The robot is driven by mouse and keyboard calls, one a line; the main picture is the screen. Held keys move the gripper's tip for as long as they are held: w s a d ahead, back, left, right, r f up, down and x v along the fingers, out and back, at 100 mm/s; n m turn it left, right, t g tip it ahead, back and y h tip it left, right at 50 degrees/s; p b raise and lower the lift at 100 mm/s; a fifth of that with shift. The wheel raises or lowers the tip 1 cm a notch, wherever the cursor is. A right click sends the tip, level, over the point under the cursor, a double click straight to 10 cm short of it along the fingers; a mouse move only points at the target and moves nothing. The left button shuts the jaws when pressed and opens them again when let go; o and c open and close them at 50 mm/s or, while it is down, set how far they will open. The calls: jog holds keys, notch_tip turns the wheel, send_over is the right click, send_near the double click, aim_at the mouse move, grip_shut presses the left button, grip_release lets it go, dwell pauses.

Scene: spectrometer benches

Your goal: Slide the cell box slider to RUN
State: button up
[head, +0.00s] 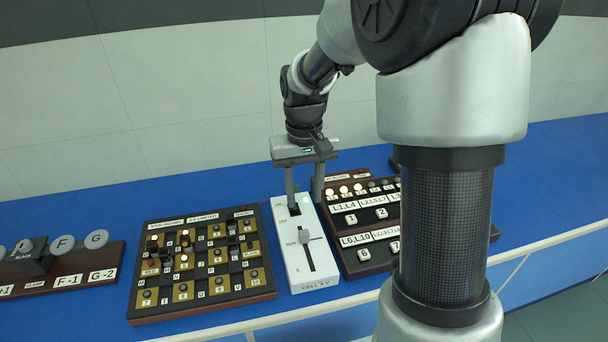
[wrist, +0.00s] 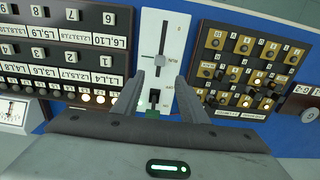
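Small print beside the slot is too small to read surely. A black switch (head: 293,208) is at the box's far end. My gripper (head: 304,202) is open and empty above that far end, its fingers apart, behind the slider knob. In the wrist view my gripper (wrist: 160,78) also shows open over the box, with the slider knob (wrist: 161,62) just beyond the fingertips.
A board of switches and brass squares (head: 205,302) lies left of the box. A dark panel with labelled buttons (head: 358,272) stands close on its right. A rack with F and G discs (head: 70,284) is further left. A pale rail (head: 330,306) runs along the front edge.

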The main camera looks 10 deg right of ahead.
jog(key=shift+r, duration=2.4)
jog(key=s+r+t+p, duration=0.2)
jog(key=s+r, duration=0.4)
jog(key=s, duration=0.3)
jog(key=s+r+t+p, duration=0.2)
jog(key=s+r+t, duration=0.1)
jog(key=s+r, duration=0.4)
jog(key=s, duration=0.3)
jog(key=shift+s+r+t, duration=0.15)
jog(key=shift+s+t, duration=0.1)
jog(key=shift+t, duration=0.05)
jog(key=shift+s, duration=0.1)
